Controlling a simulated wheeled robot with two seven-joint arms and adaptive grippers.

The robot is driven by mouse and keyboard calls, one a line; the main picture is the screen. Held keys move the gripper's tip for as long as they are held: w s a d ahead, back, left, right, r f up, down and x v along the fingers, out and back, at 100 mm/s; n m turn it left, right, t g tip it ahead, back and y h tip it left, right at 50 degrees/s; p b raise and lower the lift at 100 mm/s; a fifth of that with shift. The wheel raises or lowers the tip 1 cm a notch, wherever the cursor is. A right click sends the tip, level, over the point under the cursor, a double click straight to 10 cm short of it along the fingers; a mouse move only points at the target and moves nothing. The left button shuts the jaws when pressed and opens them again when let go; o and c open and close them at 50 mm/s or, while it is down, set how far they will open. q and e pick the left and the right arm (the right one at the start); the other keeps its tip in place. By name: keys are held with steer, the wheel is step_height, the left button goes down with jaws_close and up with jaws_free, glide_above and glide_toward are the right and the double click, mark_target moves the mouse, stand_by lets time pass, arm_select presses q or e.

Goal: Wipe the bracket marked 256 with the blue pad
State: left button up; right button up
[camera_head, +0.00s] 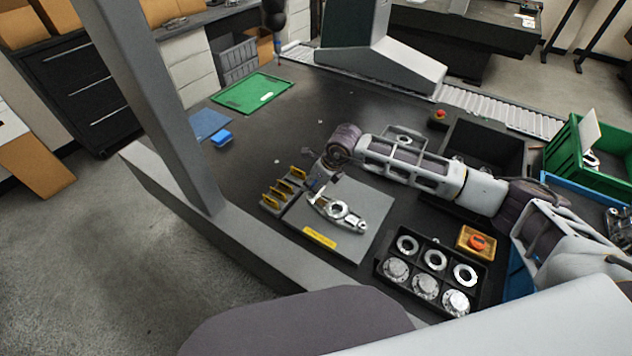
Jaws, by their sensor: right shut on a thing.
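A shiny metal bracket (341,211) with a round ring in its middle lies over a grey plate (362,243). A marking 256 cannot be read on it. My right gripper (315,194) is at the bracket's upper left end and is shut on it. Whether the bracket rests on the plate or is slightly raised is hard to tell. A small bright blue pad (222,138) lies on the dark table, left of my right gripper, beside a flat blue sheet (206,124). My left gripper is not in view.
Yellow-topped slots (284,188) stand left of the plate. A black tray (380,272) holds several round metal parts. A red button (478,242) sits on a yellow box. A green mat (252,93) lies farther back. A grey post (165,110) rises at left. The table's middle is clear.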

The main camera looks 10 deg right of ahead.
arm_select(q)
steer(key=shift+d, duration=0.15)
arm_select(e)
steer(key=shift+s+f, duration=0.15)
steer(key=shift+f, duration=0.05)
steer(key=shift+s+a+f, duration=0.1)
steer(key=shift+s+f, duration=0.45)
steer(key=shift+f, duration=0.25)
steer(key=shift+s+f, duration=0.35)
steer(key=shift+f, duration=0.15)
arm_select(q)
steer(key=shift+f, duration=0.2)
arm_select(e)
steer(key=shift+a+f, duration=0.1)
